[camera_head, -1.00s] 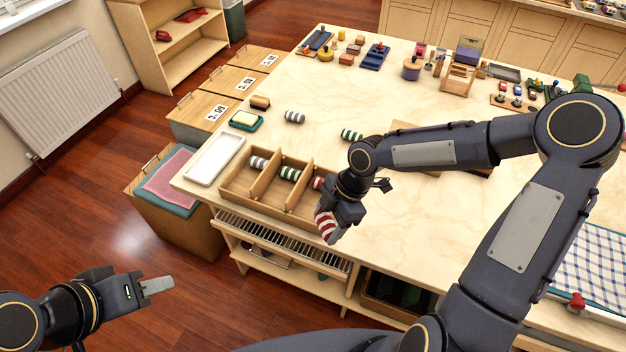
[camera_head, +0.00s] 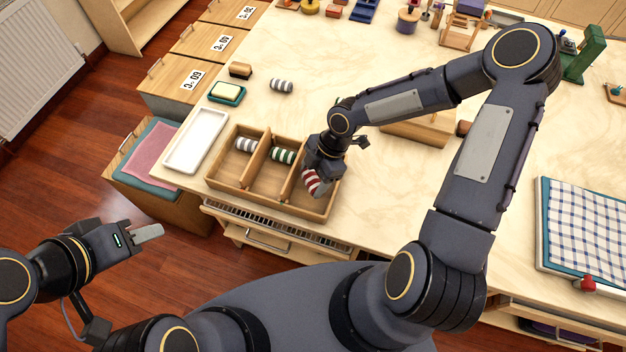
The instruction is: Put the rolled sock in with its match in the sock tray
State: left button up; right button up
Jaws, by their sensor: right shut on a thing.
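The wooden sock tray (camera_head: 264,200) has three compartments and lies at the table's front edge. A grey-and-white striped roll (camera_head: 246,145) is in its left compartment and a green-and-white one (camera_head: 284,155) in its middle one. My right gripper (camera_head: 314,177) is shut on a red-and-white striped rolled sock (camera_head: 311,183) and holds it at the right compartment. Gripper and arm hide the back of that compartment, so no other red roll shows there now. I cannot tell whether the held sock touches the tray. My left gripper (camera_head: 148,233) is empty, off the table at lower left; its jaw opening is unclear.
A loose grey-striped rolled sock (camera_head: 281,86) lies behind the tray. A white tray (camera_head: 196,141), a soap dish (camera_head: 227,93) and a brush (camera_head: 240,70) are to the left. A checked cloth (camera_head: 588,232) lies at right. Table between is mostly clear.

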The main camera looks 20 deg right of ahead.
notch_tip(320, 180, down, 3)
jog(key=shift+r, duration=0.1)
jog(key=o, duration=1)
jog(key=shift+r, duration=0.2)
jog(key=s+d+r+m+h, duration=0.1)
jog(key=s+d+r+m, duration=0.2)
jog(key=r, duration=0.5)
jog(key=d+r+m+h, duration=0.1)
jog(key=d+r+m, duration=0.1)
jog(key=d+r, duration=0.45)
jog(key=shift+s+a+r+m+t+y, duration=0.1)
jog(key=shift+s+r+m+t+y, duration=0.15)
jog(key=shift+s+r+m+t, duration=1.55)
jog(key=shift+s+r+m+t+y, duration=0.2)
jog(key=shift+s+r+m+t, duration=0.15)
jog(key=shift+s+r+m, duration=2.8)
jog(key=shift+s+a+r+m+t+y, duration=0.2)
jog(key=shift+s+r+m+t, duration=1.2)
jog(key=shift+m, duration=2.15)
